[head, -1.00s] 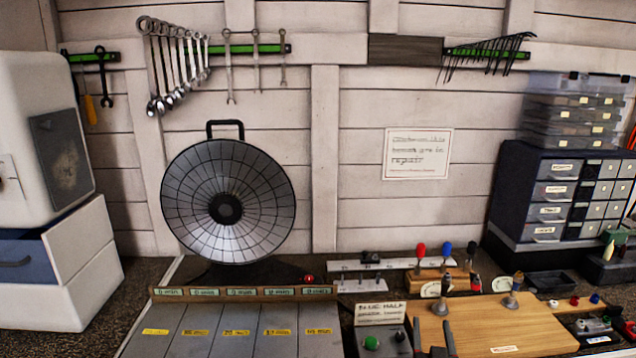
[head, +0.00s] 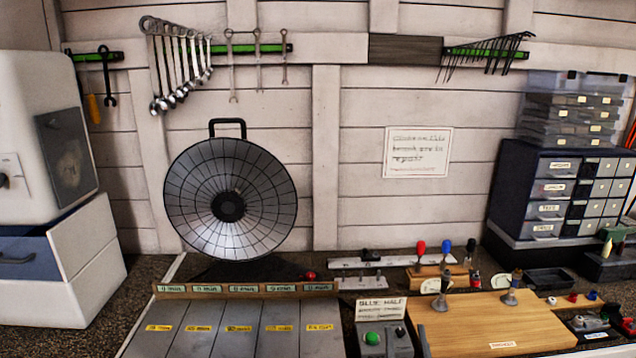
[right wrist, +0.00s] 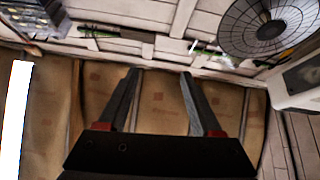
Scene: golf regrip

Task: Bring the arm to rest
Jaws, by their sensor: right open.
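My right gripper (right wrist: 160,78) is open in the right wrist view, its two dark fingers apart with nothing between them. In the head view only a dark fingertip sliver (head: 424,343) shows at the bottom edge, in front of the wooden board. The rest of that arm is out of the head view. My left gripper is in neither view.
The wooden board (head: 480,325) lies on the bench at the lower right, beside a box with a green button (head: 372,339). A slotted grey tray (head: 235,340) is at front centre-left, below a round dish (head: 230,195). Drawers (head: 565,190) stand right.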

